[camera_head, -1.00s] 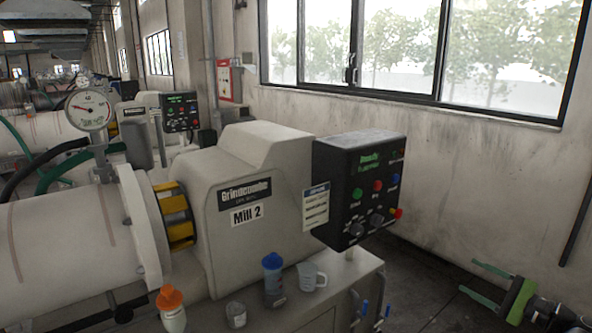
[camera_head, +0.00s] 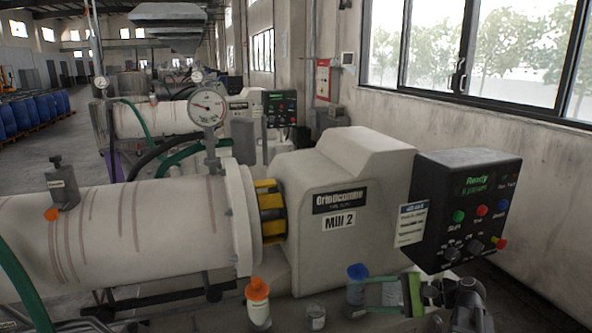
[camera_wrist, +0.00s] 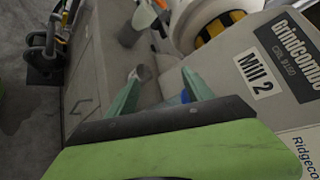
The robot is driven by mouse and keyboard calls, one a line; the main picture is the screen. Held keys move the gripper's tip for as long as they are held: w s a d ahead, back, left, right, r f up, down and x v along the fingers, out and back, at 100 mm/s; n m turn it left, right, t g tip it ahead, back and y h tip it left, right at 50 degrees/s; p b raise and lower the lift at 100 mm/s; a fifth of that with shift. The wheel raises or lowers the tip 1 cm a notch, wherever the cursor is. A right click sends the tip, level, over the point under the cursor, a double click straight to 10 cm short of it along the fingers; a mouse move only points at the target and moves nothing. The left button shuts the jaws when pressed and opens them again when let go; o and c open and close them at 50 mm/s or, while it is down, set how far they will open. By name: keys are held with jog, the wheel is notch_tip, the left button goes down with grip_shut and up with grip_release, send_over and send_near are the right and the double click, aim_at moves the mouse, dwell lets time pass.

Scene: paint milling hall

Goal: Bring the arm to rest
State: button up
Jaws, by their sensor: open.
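My gripper (camera_head: 366,295) is in the lower right of the head view, its green fingers pointing left and spread apart. In the wrist view my gripper (camera_wrist: 161,76) also shows two separate fingers with nothing clamped between them. In the head view the fingers overlap the right side of a blue-capped bottle (camera_head: 355,291); I cannot tell whether they touch it. A patch of blue shows beside the right finger in the wrist view.
Mill 2 (camera_head: 345,190) stands close in front, with its black control panel (camera_head: 468,205) on the right. An orange-capped bottle (camera_head: 258,308) and a small jar (camera_head: 315,317) stand at the lower middle. Open floor (camera_head: 45,150) lies at the far left.

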jog(key=s+a+f+n+g+h, duration=0.2)
jog(key=a+f+n, duration=0.15)
jog(key=a, duration=0.35)
jog(key=s+a+f+n+g+h+p, duration=0.1)
jog(key=s+a+f+n+g+h, duration=0.2)
jog(key=a, duration=0.4)
jog(key=s+a+f+n+g+h, duration=0.1)
jog(key=a+f+n+g+h, duration=0.1)
jog(key=a+f, duration=0.4)
jog(key=d+f+n+h, duration=0.1)
jog(key=d+n+h, duration=0.2)
jog(key=d, duration=0.6)
jog(key=h, duration=0.2)
jog(key=shift+f+h, duration=0.3)
jog(key=shift+f, duration=0.1)
jog(key=shift+s, duration=0.1)
